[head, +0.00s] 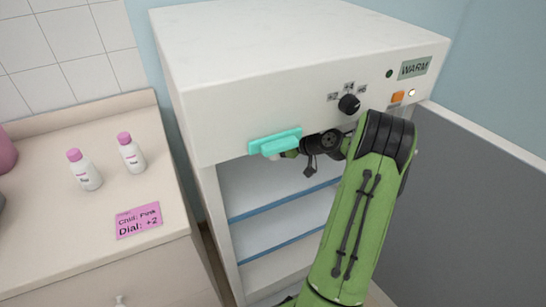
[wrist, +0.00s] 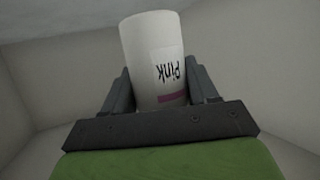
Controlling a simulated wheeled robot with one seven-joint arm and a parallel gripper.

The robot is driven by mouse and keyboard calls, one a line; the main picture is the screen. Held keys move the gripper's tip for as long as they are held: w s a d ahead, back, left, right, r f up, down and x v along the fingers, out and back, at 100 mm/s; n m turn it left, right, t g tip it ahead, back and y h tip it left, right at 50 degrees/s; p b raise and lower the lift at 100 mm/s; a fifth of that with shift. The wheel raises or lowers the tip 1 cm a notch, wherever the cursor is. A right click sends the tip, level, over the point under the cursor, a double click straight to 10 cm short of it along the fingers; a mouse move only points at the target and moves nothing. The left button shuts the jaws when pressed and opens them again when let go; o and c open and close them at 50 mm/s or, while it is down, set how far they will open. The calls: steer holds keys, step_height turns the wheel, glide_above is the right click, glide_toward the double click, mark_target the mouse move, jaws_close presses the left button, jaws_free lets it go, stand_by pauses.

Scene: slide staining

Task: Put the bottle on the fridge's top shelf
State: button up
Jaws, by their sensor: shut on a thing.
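The white bottle (wrist: 157,50) fills the middle of the wrist view, with a "Pink" label that reads upside down and a pink-purple band near the jaws. My gripper (wrist: 158,72) is shut on it, one dark finger on each side. In the head view the fridge (head: 300,50) stands open. Its top shelf (head: 285,203) shows a blue front edge, with another blue-edged shelf (head: 285,245) below. My arm reaches to the upper part of the opening. The bottle and fingers are hidden there; pale walls surround them in the wrist view. Contact with the shelf cannot be told.
A teal handle-like piece (head: 275,142) juts from the fridge front, close to my wrist. The grey door (head: 465,210) is swung open at the right. Two white bottles with pink caps (head: 84,170) (head: 131,152) and a pink card (head: 138,221) are on the left counter (head: 60,235).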

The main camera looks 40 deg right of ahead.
mark_target(274, 158)
step_height(274, 158, down, 7)
steer(key=shift+s+r+b, duration=0.1)
steer(key=shift+b, duration=0.95)
steer(key=shift+w+f, duration=0.2)
steer(key=shift+w, duration=0.05)
steer(key=shift+r, duration=0.1)
steer(key=o, duration=1.1)
steer(key=shift+o, duration=0.2)
